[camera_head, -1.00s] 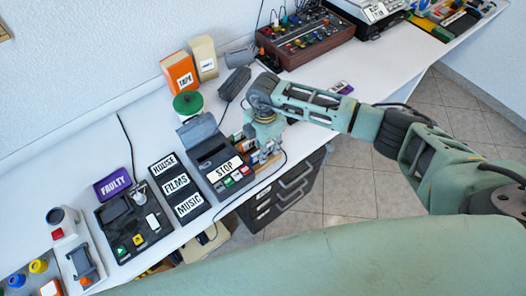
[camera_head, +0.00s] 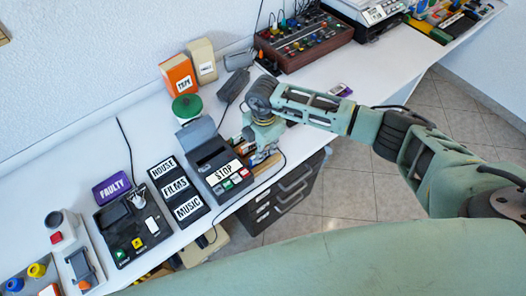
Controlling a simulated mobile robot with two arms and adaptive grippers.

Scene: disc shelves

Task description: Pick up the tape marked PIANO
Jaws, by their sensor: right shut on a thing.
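My right gripper (camera_head: 262,140) reaches down to the table just right of the dark player marked STOP (camera_head: 223,172). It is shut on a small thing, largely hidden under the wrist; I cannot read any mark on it. Small light and coloured pieces (camera_head: 262,157) show at the gripper, beside the player. No label reading PIANO can be made out in this view. My left gripper is not in view.
Labels HOUSE, FILMS and MUSIC (camera_head: 175,187) lie left of the player. Further left are a black button device (camera_head: 133,228) and a purple FAULTY sign (camera_head: 112,187). An orange TAPE box (camera_head: 179,77) stands behind. A mixer (camera_head: 305,40) sits at the back right.

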